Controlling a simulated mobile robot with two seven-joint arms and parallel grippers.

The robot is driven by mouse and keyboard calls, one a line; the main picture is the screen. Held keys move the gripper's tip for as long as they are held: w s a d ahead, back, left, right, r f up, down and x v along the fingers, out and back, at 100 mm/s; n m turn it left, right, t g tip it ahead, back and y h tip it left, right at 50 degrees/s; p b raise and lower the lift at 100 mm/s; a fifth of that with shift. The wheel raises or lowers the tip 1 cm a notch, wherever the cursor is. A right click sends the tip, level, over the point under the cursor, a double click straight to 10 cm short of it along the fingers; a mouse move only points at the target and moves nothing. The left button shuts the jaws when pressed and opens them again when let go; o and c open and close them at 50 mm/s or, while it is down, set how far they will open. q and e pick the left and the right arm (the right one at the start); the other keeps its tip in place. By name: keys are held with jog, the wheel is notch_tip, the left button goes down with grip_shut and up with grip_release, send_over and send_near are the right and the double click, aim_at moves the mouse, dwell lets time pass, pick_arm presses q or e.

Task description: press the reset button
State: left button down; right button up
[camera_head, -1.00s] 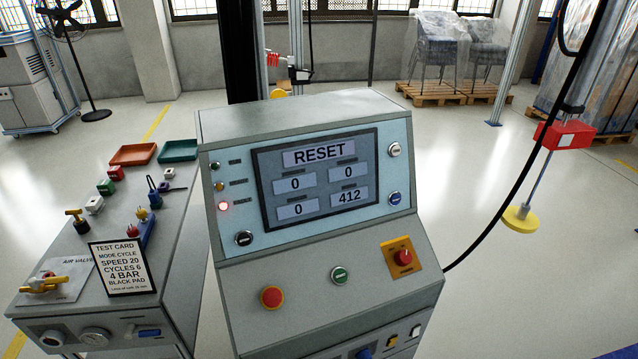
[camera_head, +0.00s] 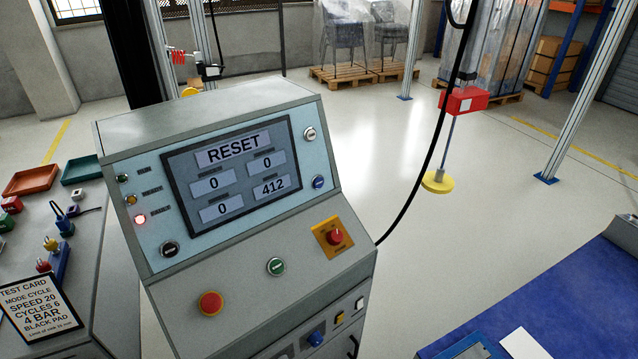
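The control console (camera_head: 245,100) stands left of centre. Its screen (camera_head: 232,175) reads RESET, with 0, 0, 0 and 412 below. A blue round button (camera_head: 318,182) and a white one (camera_head: 310,134) sit right of the screen, and a black one (camera_head: 170,248) at lower left. A green button (camera_head: 276,266), a red mushroom button (camera_head: 211,303) and a red knob on a yellow plate (camera_head: 335,237) are on the lower slope. No button's label is readable, so I cannot tell which is the reset button. Neither gripper is in view.
A red lamp (camera_head: 140,219) glows left of the screen. A grey bench with a test card (camera_head: 38,308) and an orange tray (camera_head: 30,180) is at left. A black cable and a yellow pad (camera_head: 437,182) hang at right. A blue-topped surface (camera_head: 545,305) is at lower right.

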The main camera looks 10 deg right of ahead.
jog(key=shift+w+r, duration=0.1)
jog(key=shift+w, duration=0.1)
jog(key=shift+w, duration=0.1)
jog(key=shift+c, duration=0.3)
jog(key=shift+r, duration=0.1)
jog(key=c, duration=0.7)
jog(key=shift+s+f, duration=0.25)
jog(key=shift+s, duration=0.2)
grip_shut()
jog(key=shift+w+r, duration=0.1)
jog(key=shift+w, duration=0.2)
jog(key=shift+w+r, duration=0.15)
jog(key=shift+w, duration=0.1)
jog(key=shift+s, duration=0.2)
